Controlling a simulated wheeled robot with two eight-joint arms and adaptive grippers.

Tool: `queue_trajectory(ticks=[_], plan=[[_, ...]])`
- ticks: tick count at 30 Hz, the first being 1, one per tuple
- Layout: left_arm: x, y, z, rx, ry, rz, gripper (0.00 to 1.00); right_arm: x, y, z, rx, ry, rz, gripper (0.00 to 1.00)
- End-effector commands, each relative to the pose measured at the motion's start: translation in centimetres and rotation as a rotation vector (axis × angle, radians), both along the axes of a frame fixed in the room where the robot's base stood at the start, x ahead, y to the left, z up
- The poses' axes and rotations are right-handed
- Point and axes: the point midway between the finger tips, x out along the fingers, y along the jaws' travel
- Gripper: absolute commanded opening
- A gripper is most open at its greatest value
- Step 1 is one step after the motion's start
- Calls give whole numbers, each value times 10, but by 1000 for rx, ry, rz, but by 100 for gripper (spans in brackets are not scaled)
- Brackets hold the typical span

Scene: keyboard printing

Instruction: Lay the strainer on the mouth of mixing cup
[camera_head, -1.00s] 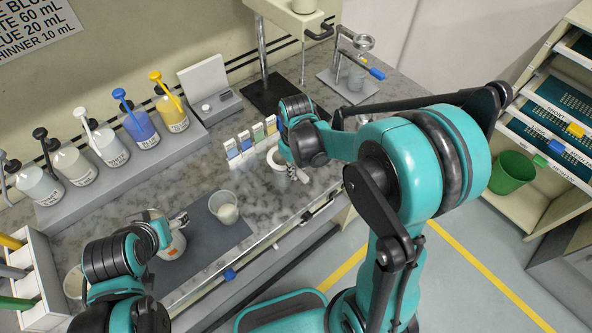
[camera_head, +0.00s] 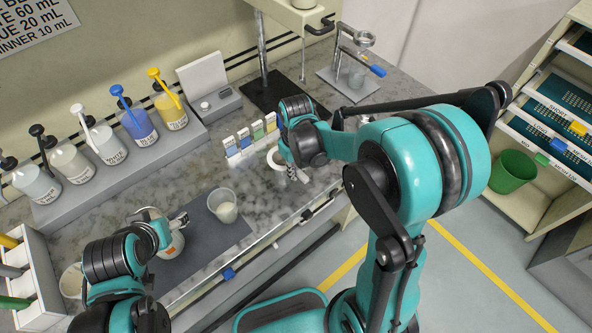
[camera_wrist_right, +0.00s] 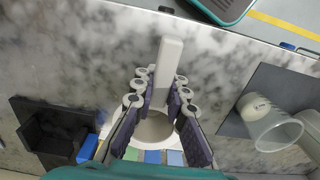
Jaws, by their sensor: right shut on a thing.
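The strainer (camera_head: 273,157) is a white ring with a flat white handle, which shows in the right wrist view (camera_wrist_right: 168,65). My right gripper (camera_wrist_right: 161,88) has its purple-padded fingers on both sides of the handle and is shut on it. I cannot tell whether the strainer touches the counter. The mixing cup (camera_head: 222,199) is a clear, open cup with pale contents, apart from the strainer; it also shows at the right of the right wrist view (camera_wrist_right: 283,134). My left gripper (camera_head: 179,221) is beside a white jar (camera_head: 172,246) at lower left; its jaw state is unclear.
A grey mat (camera_head: 232,234) lies under the cup. Colour strips (camera_head: 247,142) stand behind the strainer. Several pump bottles (camera_head: 138,124) line the back, with a small scale-like device (camera_head: 217,105) beside them. The marble counter (camera_head: 205,162) is clear between strips and mat.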

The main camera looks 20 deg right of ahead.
Motion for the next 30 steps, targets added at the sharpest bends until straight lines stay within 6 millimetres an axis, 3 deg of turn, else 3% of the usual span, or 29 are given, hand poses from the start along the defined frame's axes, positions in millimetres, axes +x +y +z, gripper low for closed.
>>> queue_trajectory(ticks=[5,6,9,20,30], plan=[[0,0,-7,0,0,0,66,0,0,-8,0,0,0,0],[0,0,-7,0,0,0,66,0,0,-8,0,0,0,14],[0,0,-6,0,0,0,66,0,0,-7,0,0,0,37],[0,0,-4,0,0,0,66,0,0,-5,0,0,0,37],[0,0,31,0,0,0,66,0,0,42,0,0,0,37]])
